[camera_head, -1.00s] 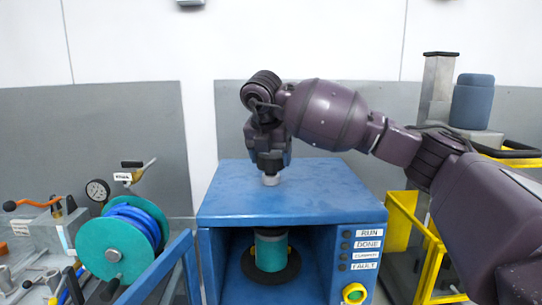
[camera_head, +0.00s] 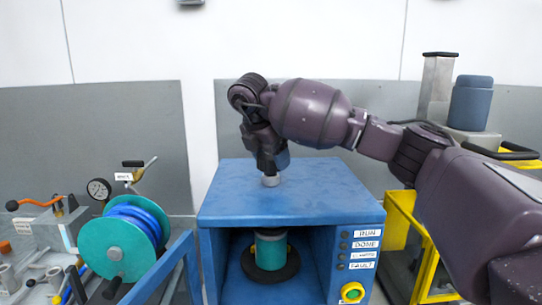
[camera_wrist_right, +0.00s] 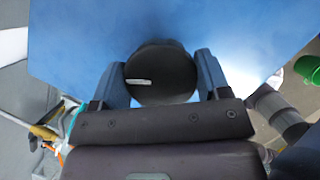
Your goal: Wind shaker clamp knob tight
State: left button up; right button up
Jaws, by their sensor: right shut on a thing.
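The shaker is a blue cabinet (camera_head: 225,203) with an open front. The clamp knob stands on its top, and in the wrist view it is a round dark knob (camera_wrist_right: 160,72) with a small pale mark. My right gripper (camera_head: 269,172) points down at the cabinet top; its two fingers lie on either side of the knob and are shut on it. A teal can (camera_head: 271,251) stands on a dark round plate inside the cabinet. My left gripper is not in view.
Labels and a green button in a yellow ring (camera_head: 353,292) are on the cabinet's right front. A blue open door (camera_head: 165,270) and a teal reel (camera_head: 122,250) are at left. A yellow frame (camera_head: 402,222) stands at right. The cabinet top around the knob is clear.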

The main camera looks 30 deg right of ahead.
jog(key=o, duration=0.9)
jog(key=shift+p+v, duration=0.45)
jog(key=shift+v, duration=4.95)
